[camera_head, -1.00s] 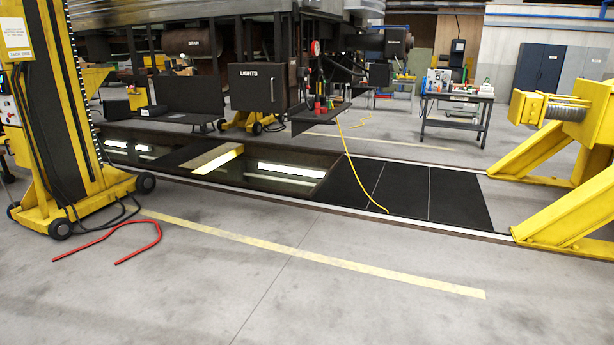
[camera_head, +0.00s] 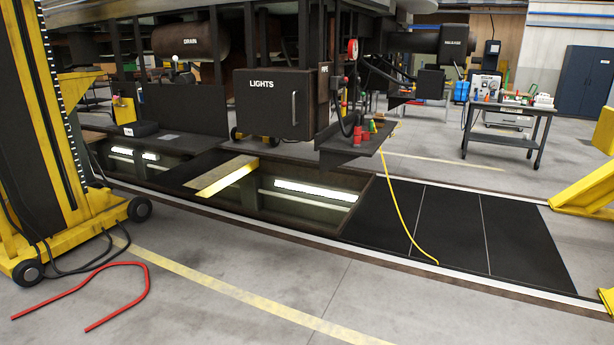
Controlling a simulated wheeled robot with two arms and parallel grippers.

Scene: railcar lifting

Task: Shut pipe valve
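A dark panel labelled PIPE (camera_head: 323,84) is on the railcar's underside, just right of the black LIGHTS box (camera_head: 272,103). A round red-rimmed gauge or fitting (camera_head: 353,48) and a dark hose are beside it. I cannot tell which part is the pipe valve handle. Neither of my grippers is in view.
An inspection pit (camera_head: 262,204) lies between me and the railcar, crossed by a yellow-edged plank (camera_head: 227,180). Black plates (camera_head: 450,226) cover its right part. A yellow lifting jack (camera_head: 75,130) stands left, with a red bar (camera_head: 135,264) on the floor. A tool cart (camera_head: 508,117) stands back right.

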